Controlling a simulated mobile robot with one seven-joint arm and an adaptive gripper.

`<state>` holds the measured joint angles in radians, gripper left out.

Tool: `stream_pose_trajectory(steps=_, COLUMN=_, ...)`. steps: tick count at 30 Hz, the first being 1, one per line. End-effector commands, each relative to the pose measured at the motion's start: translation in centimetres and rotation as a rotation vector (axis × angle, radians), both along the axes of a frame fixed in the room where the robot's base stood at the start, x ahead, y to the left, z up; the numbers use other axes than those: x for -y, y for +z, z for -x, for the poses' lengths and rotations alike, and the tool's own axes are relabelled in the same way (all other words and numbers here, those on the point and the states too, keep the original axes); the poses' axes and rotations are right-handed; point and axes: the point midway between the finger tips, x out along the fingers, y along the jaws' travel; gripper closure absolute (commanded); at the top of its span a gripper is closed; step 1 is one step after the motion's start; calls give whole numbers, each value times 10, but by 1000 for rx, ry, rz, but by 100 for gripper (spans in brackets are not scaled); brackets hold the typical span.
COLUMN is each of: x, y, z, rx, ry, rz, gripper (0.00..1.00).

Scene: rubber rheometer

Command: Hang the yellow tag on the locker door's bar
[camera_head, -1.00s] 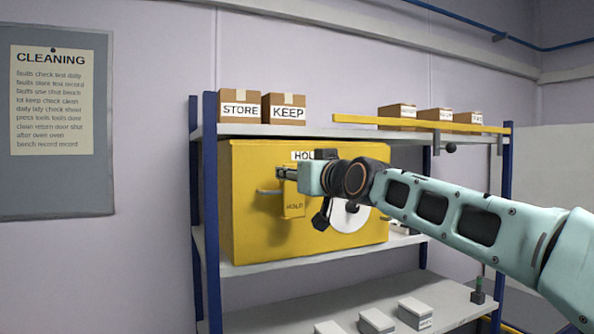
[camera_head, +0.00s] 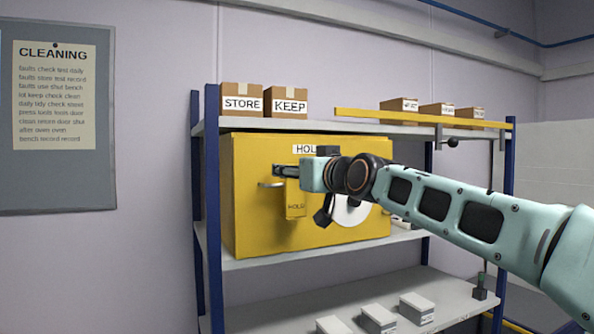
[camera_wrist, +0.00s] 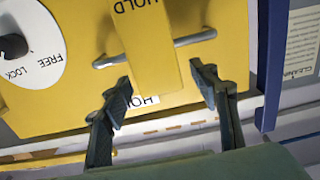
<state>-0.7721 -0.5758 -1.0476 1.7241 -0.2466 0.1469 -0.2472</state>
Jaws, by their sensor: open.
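The yellow tag (camera_head: 295,200), lettered HOLD, is upright against the front of the yellow locker (camera_head: 255,220). It also shows in the wrist view (camera_wrist: 148,45), where it crosses in front of the door's grey bar (camera_wrist: 112,60). The bar shows on both sides of the tag, and its left end (camera_head: 268,185) shows in the head view. How the tag's top meets the bar is hidden. My gripper (camera_wrist: 160,88) is open, with one finger on each side of the tag's upper end and gaps visible between fingers and tag.
A white FREE/LOCK dial (camera_wrist: 32,50) with a black knob is on the door beside the tag. The shelf above holds STORE (camera_head: 242,99) and KEEP (camera_head: 285,101) boxes. A yellow beam (camera_head: 420,118) runs along its front. Small grey boxes (camera_head: 378,319) stand on the lower shelf.

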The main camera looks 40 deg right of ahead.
Motion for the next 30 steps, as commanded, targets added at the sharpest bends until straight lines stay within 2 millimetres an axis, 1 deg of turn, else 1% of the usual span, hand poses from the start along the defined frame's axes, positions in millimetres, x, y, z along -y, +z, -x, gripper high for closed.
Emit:
stream_pose_trajectory(steps=4, x=0, y=0, z=3, rx=0, ry=-1, rz=-1, gripper=45)
stream_pose_trajectory(steps=8, x=-1, y=0, z=13, rx=0, ry=-2, rz=-2, gripper=45)
stream_pose_trajectory(steps=14, x=-7, y=0, z=42, rx=1, ry=-4, rz=-2, gripper=45)
stream_pose_trajectory(steps=24, x=-21, y=1, z=96, rx=2, ry=-3, rz=-1, gripper=45)
stream_pose_trajectory(steps=27, x=-25, y=0, z=107, rx=1, ry=-1, rz=-1, gripper=45)
stream_pose_trajectory(steps=30, x=-27, y=0, z=114, rx=1, ry=-1, rz=0, gripper=45)
